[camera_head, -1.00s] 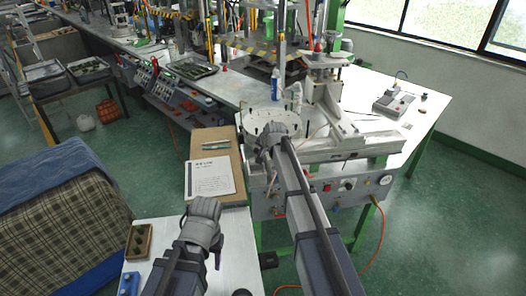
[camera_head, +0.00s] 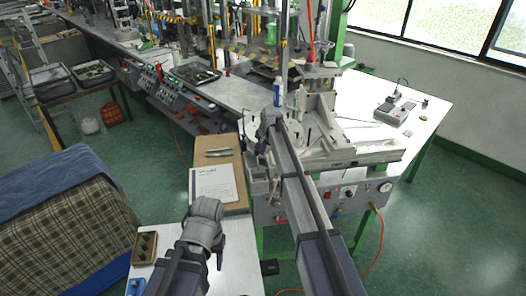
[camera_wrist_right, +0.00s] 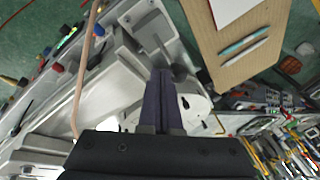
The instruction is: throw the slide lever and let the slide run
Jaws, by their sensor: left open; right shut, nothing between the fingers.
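The pale slide unit (camera_head: 350,150) lies on the white bench, with an upright column (camera_head: 320,92) behind it. I cannot single out the slide lever. My right gripper (camera_head: 267,124) is shut and empty, at the left side of the pale machine; its forearm covers part of the machine and front panel. In the right wrist view the closed dark fingers (camera_wrist_right: 162,78) point at pale machine parts, with nothing held. I cannot tell whether they touch anything. My left gripper (camera_head: 205,210) is open and empty above the small white table, well away from the slide.
The front panel (camera_head: 360,196) carries a gauge, switches and knobs. A board (camera_head: 232,158) with a paper sheet (camera_head: 212,184) and pens lies to the left. A brown tray (camera_head: 145,248) sits on the near table.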

